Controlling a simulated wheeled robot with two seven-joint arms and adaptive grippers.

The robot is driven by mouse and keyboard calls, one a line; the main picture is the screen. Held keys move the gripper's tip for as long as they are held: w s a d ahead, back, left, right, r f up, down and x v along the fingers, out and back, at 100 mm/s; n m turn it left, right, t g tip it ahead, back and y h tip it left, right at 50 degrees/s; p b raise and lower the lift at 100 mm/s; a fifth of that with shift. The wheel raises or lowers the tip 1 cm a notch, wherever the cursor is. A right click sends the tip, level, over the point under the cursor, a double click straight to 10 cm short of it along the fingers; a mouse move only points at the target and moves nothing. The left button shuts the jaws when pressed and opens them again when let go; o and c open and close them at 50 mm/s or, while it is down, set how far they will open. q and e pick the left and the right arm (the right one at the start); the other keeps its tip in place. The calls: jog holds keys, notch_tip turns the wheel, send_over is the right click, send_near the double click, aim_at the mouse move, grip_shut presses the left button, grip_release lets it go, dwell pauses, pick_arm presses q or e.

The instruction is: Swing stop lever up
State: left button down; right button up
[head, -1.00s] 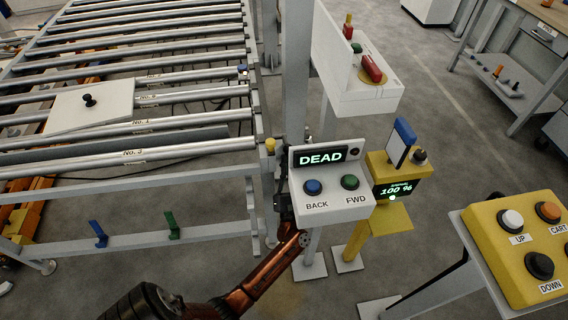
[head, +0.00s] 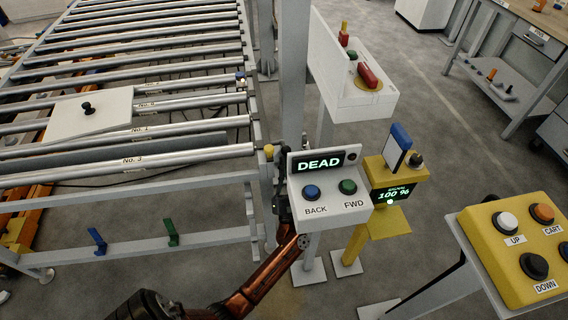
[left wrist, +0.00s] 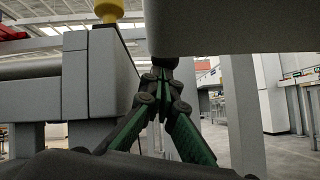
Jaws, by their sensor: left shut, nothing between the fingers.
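A yellow knob (head: 268,151) stands at the near right corner of the roller conveyor; in the left wrist view its yellow underside (left wrist: 108,10) shows on top of the grey frame. I cannot tell whether this is the stop lever. My left gripper (left wrist: 163,66) is shut and empty, its fingertips together just right of the frame end and under a pale overhanging box. In the head view the left gripper (head: 282,158) is mostly hidden behind the BACK/FWD box, close beside the knob. My right gripper is not in view.
The white BACK/FWD box (head: 330,200) reads DEAD and crowds my left arm. A grey post (head: 292,80) stands behind it. A yellow 100 % stand (head: 392,178) and a yellow button panel (head: 520,245) are to the right. Blue (head: 97,240) and green (head: 172,232) brackets sit on the lower rail.

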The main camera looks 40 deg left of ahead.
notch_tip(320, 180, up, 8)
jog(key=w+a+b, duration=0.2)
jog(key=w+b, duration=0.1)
pick_arm(q)
jog(key=s+r+p+v, duration=0.1)
jog(key=p+v, duration=0.1)
jog(key=v, duration=0.9)
jog(key=shift+s+f, duration=0.2)
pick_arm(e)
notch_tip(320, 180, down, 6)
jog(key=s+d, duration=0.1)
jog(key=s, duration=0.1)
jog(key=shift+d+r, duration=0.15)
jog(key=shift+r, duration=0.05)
